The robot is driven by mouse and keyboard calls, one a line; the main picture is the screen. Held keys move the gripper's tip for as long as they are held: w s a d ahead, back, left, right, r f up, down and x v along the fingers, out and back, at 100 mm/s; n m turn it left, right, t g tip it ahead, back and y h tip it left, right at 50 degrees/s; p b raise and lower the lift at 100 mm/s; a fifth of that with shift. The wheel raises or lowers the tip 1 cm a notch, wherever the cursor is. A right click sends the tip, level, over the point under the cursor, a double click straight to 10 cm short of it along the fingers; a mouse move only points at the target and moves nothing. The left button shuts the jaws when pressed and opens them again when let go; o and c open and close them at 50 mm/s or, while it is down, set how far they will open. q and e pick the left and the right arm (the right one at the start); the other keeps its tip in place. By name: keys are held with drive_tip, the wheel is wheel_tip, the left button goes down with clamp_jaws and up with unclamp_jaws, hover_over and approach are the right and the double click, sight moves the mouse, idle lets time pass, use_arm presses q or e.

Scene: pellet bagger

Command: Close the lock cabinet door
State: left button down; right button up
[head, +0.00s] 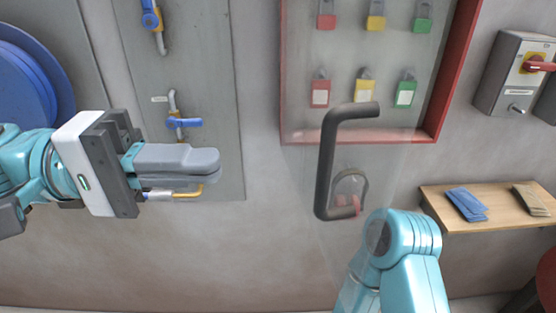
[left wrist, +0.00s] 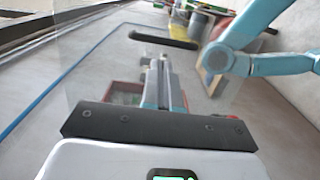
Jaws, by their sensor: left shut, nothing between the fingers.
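The lock cabinet (head: 437,100) is a red-framed box on the wall, with red, yellow and green padlocks inside. Its clear door is hard to make out. The door seems to stand out from the wall, open, with its dark bar handle (head: 327,160) in front of the cabinet's lower part. The handle also shows in the left wrist view (left wrist: 163,39), beyond my fingers. My left gripper (head: 212,163) is shut and empty, left of the handle and apart from it. My right arm shows below the handle; its gripper is not seen.
A grey panel with blue-handled valves (head: 183,123) is behind my left gripper. A blue round reel (head: 25,85) is at far left. A wooden shelf (head: 490,222) with packets and a grey switch box (head: 505,75) are at right. Bare wall lies between panel and cabinet.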

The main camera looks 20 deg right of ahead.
use_arm(q)
drive_tip(key=p+x, duration=0.1)
drive_tip(key=x, duration=0.7)
drive_tip(key=shift+d, duration=0.3)
drive_tip(key=shift+f, duration=0.1)
drive_tip(key=shift+s, duration=0.1)
